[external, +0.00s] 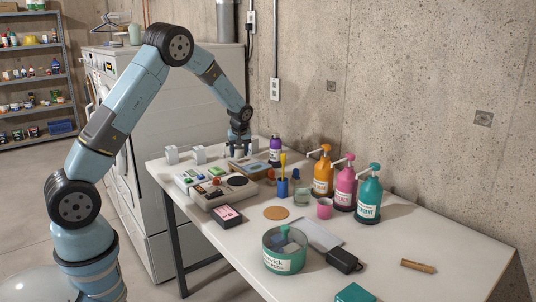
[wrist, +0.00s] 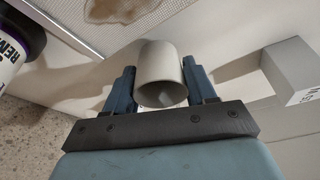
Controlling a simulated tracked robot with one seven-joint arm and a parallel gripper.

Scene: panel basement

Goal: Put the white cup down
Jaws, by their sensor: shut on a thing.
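The white cup (wrist: 160,62) shows in the wrist view between the two blue fingers of my gripper (wrist: 160,82). My gripper is shut on its sides, and the cup's round opening faces the camera. In the external view my gripper (external: 239,150) points down over the far left part of the white table (external: 405,232). The cup cannot be made out there. Whether its far end touches a surface cannot be told.
A purple bottle (external: 275,150) stands close right of my gripper; it also shows in the wrist view (wrist: 18,45). White blocks (external: 198,154) stand to the left. A flat tray with a brown stain (wrist: 125,12) lies near the cup. Pump bottles (external: 369,194) stand along the wall.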

